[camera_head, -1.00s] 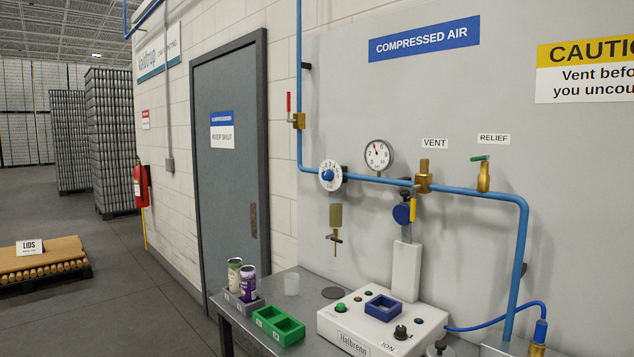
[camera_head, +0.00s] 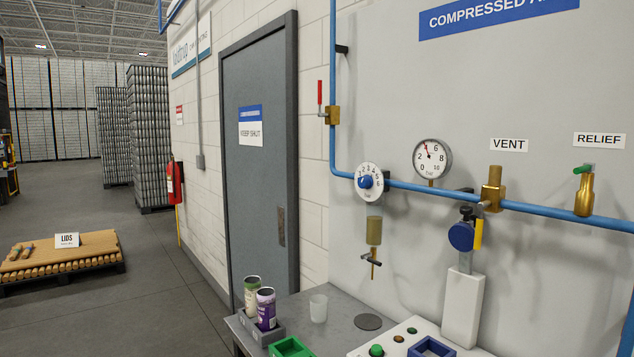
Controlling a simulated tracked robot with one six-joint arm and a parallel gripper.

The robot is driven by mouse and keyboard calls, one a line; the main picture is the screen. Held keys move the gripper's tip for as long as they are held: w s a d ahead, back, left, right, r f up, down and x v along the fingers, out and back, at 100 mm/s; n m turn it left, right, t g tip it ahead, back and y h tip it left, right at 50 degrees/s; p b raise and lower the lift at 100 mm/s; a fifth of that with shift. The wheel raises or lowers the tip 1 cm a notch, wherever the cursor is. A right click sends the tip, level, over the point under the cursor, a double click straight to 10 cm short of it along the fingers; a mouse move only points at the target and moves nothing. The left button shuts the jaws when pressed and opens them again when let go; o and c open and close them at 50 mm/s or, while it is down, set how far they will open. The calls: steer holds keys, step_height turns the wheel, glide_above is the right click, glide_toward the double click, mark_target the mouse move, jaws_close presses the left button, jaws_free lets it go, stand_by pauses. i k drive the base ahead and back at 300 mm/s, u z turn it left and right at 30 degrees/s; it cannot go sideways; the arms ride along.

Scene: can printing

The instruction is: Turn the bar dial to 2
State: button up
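The bar dial (camera_head: 368,182) is a round white face with black numbers and a blue knob at its centre. It sits on the blue pipe, low on the grey panel, right of the door. Which number the knob is set to is too small to tell. A round gauge (camera_head: 432,159) marked 0 to 10 stands to its right on the same pipe, its red needle near 4.
A brass filter with a small tap (camera_head: 374,240) hangs below the dial. A red-handled valve (camera_head: 331,114) is up left. Below is a grey table (camera_head: 345,325) with two cans, a clear cup (camera_head: 318,308), a green tray (camera_head: 291,347) and a white control box (camera_head: 395,339).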

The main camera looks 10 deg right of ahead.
mark_target(366, 181)
steer(key=u, duration=0.35)
steer(key=i, duration=0.55)
steer(key=u, duration=1)
steer(key=i, duration=0.8)
steer(key=u, duration=0.45)
